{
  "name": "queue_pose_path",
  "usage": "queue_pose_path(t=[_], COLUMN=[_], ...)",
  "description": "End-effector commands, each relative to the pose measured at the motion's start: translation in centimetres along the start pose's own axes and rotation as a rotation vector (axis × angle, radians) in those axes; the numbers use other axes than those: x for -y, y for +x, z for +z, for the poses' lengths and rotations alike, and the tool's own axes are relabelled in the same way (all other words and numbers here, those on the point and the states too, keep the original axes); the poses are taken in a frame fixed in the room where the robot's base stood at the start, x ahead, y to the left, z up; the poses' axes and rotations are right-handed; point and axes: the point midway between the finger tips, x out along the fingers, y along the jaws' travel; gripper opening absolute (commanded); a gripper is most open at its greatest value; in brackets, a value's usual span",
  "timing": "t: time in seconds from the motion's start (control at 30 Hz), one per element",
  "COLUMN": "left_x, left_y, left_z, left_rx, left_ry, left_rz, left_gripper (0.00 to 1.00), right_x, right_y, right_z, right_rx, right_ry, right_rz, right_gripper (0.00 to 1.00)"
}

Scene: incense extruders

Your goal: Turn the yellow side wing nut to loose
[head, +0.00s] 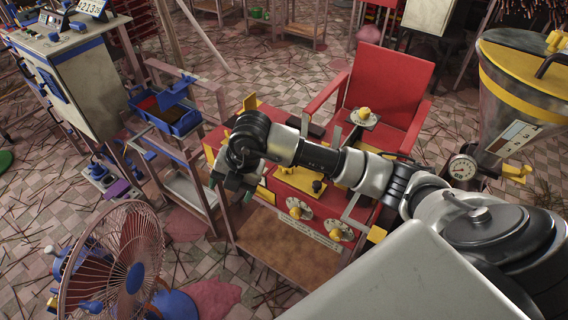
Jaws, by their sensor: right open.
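The red extruder machine (212,148) stands in the middle of the view, with yellow fittings on it. A yellow flat piece (250,102) sticks up behind my wrist, and a yellow block (376,234) sits at the machine's right side. I cannot tell which yellow part is the side wing nut; it may be hidden behind my arm. My right arm reaches across the machine from the right. My right gripper (232,190) points down at the machine's left front side, open, with nothing visible between its fingers. My left gripper is out of view.
A blue-and-pink fan (115,260) is at front left, a rack with a blue bin (180,118) at left, a steel hopper (510,100) at right.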

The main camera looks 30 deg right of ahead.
Motion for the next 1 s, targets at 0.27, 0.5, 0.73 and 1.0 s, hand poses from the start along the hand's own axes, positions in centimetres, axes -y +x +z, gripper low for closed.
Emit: queue_pose_path(t=[0.27, 0.5, 0.73, 1.0], left_x=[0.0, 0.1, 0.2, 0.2], left_y=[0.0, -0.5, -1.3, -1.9], left_z=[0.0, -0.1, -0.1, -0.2], left_rx=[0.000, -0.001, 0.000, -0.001], left_ry=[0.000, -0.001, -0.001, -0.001], left_rz=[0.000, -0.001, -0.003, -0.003], left_gripper=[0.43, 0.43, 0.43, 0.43], right_x=[5.0, 6.4, 8.4, 10.0], right_y=[-5.3, -5.0, -1.5, 1.7], right_z=[9.4, 11.0, 12.8, 14.4], right_rx=[0.459, 0.520, 0.518, 0.517], right_ry=[0.269, 0.318, 0.315, 0.313], right_rz=[-0.357, -0.403, -0.403, -0.399], right_gripper=[0.74, 0.74, 0.74, 0.74])
